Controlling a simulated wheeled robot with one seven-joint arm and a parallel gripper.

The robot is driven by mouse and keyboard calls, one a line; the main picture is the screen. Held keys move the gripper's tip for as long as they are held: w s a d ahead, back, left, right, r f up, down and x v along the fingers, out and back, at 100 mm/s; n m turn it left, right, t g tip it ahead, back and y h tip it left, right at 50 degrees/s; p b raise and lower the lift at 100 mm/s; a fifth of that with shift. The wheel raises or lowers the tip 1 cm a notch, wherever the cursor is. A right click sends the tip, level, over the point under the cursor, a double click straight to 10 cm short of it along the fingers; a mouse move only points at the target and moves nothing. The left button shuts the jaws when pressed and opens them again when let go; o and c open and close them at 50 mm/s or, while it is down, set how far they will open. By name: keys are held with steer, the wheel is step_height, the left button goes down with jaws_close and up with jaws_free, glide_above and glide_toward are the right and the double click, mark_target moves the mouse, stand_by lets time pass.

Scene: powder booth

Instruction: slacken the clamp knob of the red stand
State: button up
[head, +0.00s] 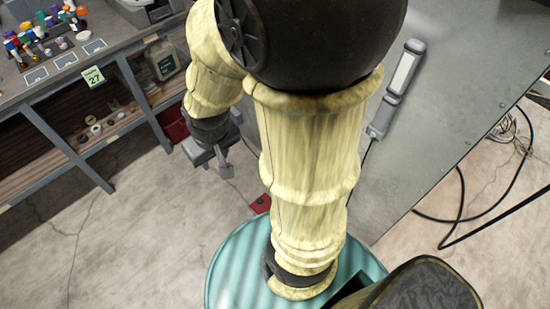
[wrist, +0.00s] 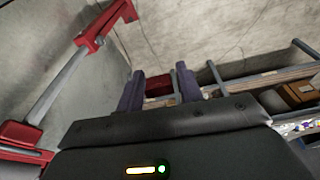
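The red stand (wrist: 68,83) shows at the left in the wrist view, a grey rod with red parts at both ends. I cannot make out its clamp knob for certain. In the head view a small red piece (head: 261,203) shows beside my arm, probably part of the stand; my arm may hide the rest. My gripper (head: 224,168) hangs at the end of my arm left of centre. In the wrist view its two dark fingers (wrist: 160,88) stand apart with nothing held between them. The stand is left of the fingers, not touching them.
A workbench (head: 60,75) with coloured bottles and a lower shelf stands at the left. A red bin (head: 176,127) sits by its end. A grey booth panel (head: 450,100) rises at the right, with cables beyond. A ribbed teal drum (head: 232,265) is below. Floor at lower left is clear.

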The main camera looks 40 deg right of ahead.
steer(key=shift+o, duration=0.4)
steer(key=shift+s, duration=0.1)
